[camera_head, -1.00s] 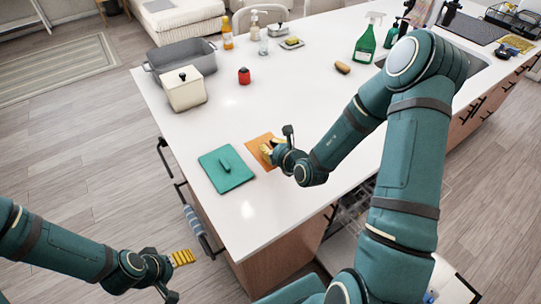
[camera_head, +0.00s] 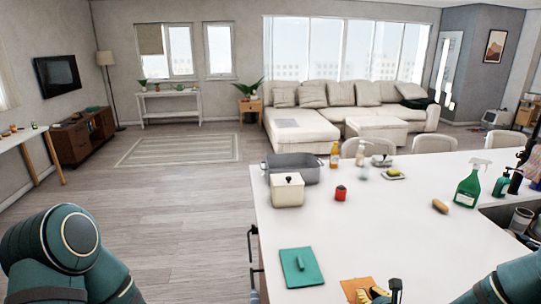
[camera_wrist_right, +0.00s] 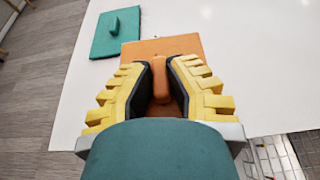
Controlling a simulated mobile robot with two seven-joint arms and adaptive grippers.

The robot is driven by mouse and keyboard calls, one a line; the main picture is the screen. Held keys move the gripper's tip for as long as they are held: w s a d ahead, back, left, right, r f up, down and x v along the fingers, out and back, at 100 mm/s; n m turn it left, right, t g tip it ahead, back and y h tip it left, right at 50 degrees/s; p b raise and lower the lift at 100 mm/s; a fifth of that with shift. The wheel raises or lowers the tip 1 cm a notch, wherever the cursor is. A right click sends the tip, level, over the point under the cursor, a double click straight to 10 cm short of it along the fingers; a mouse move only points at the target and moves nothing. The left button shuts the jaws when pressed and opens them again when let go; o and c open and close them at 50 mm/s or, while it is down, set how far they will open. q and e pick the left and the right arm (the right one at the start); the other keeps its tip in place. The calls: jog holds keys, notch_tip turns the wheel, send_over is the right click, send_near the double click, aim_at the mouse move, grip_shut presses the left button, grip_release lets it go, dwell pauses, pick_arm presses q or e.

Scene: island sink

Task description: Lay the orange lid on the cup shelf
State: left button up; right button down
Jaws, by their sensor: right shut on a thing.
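The orange lid (camera_head: 355,287) is a flat square with a raised handle. It lies at the near edge of the white counter, partly cut off in the head view. My right gripper (camera_head: 382,298) is at the lid, mostly below the frame. In the right wrist view the lid (camera_wrist_right: 186,46) lies flat, and the yellow fingers of my right gripper (camera_wrist_right: 160,82) are shut on its handle. Whether the lid still touches the counter is hard to tell. I cannot make out a cup shelf. My left gripper is out of view.
A teal lid (camera_head: 301,267) lies just left of the orange one. A green spray bottle (camera_head: 467,188) stands by the sink. The counter's middle is clear.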

jog(key=shift+s+a+f+n+y+b, duration=0.45)
jog(key=shift+s+a+f+b, duration=0.3)
jog(key=shift+s+f+b, duration=0.3)
jog(key=a+f+b, duration=0.1)
jog(key=a+f+n+y+b, duration=0.1)
jog(key=f+b, duration=0.1)
jog(key=a+f+n+y+b, duration=0.1)
jog(key=a, duration=0.1)
jog(key=shift+s+a+f+g+b, duration=0.1)
jog(key=shift+s+f+g+b, duration=0.15)
jog(key=shift+g+b, duration=0.15)
jog(key=shift+s+a+f+n+y+b, duration=0.25)
jog(key=shift+s+a+y+b, duration=0.1)
jog(key=shift+s+a+b, duration=0.2)
jog(key=shift+s+a+f+n+y+b, duration=0.1)
jog(key=shift+s+a+f+y+b, duration=0.1)
jog(key=shift+s+a+y+b, duration=0.3)
jog(key=shift+s+f+g, duration=0.2)
jog(key=shift+s+g, duration=0.1)
jog(key=shift+s, duration=0.05)
jog(key=shift+a+f+n, duration=0.15)
jog(key=shift+a+n, duration=0.15)
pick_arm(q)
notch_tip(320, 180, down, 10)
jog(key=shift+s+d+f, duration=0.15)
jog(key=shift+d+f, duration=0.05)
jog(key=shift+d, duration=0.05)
pick_arm(e)
jog(key=shift+s, duration=0.1)
